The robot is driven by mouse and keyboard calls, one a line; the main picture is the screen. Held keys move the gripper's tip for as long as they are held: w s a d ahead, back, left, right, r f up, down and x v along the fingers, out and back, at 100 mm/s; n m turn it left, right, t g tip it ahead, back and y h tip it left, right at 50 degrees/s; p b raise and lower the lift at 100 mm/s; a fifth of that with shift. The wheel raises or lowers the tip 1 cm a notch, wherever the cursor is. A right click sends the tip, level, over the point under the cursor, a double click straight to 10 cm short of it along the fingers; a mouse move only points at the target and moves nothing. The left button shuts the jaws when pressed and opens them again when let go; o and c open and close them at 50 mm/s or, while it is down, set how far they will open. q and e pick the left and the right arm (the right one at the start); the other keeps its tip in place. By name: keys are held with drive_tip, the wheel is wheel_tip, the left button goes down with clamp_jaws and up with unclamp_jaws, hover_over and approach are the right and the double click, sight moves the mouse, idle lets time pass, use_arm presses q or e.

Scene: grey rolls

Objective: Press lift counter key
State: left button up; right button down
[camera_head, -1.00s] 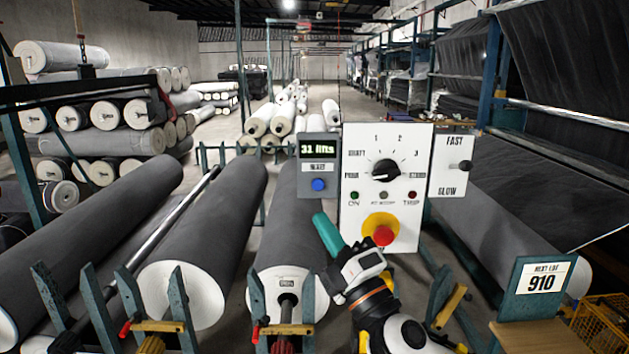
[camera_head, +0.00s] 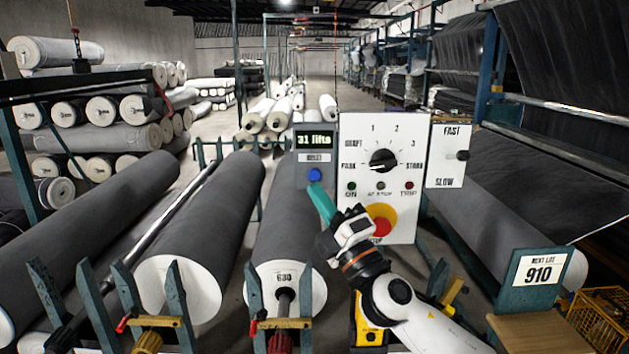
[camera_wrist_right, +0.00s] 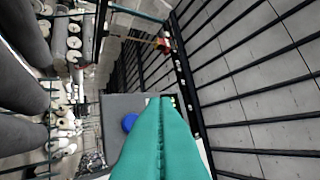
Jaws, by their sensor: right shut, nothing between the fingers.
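The lift counter (camera_head: 315,158) is a grey box with a green display reading "31 lifts", in the middle of the head view. Its round blue key (camera_head: 315,175) sits below the label plate. My right gripper (camera_head: 315,187) has teal fingers shut together with nothing between them. Its tips are just below the blue key in the head view; I cannot tell if they touch it. In the right wrist view the teal fingers (camera_wrist_right: 160,105) lie over the grey box, and the blue key (camera_wrist_right: 130,122) shows just left of them. My left gripper is not in view.
A white control panel (camera_head: 405,150) with a black dial (camera_head: 383,160) and a red stop button (camera_head: 381,227), partly covered by my gripper, stands right of the counter. Large grey rolls (camera_head: 200,230) lie to the left. A "910" sign (camera_head: 537,270) stands front right.

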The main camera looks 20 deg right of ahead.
sight(310, 171)
drive_tip(key=shift+w+d+b, duration=0.25)
drive_tip(key=shift+w, duration=0.6)
drive_tip(key=shift+w+d+b, duration=0.2)
drive_tip(key=shift+w+d, duration=0.05)
drive_tip(key=shift+w, duration=0.6)
drive_tip(key=shift+w, duration=0.1)
idle(0.7)
drive_tip(key=shift+w+d, duration=0.1)
drive_tip(key=shift+w, duration=0.2)
drive_tip(key=shift+w+d+r+b, duration=0.1)
drive_tip(key=shift+w+d+b, duration=0.1)
drive_tip(key=shift+w+b, duration=0.2)
idle(0.7)
drive_tip(key=shift+s, duration=0.1)
idle(0.3)
drive_tip(key=shift+s+a+p, duration=0.25)
drive_tip(key=shift+s+p, duration=0.1)
drive_tip(key=shift+s, duration=0.35)
drive_tip(key=shift+s+a, duration=0.1)
drive_tip(key=shift+s+a+p, duration=0.2)
drive_tip(key=shift+s+p, duration=0.05)
drive_tip(key=shift+s, duration=0.5)
drive_tip(key=shift+s+a+p, duration=0.2)
drive_tip(key=shift+s, duration=0.6)
drive_tip(key=shift+s+a+p, duration=0.2)
drive_tip(key=shift+s+p, duration=0.05)
drive_tip(key=shift+s, duration=0.5)
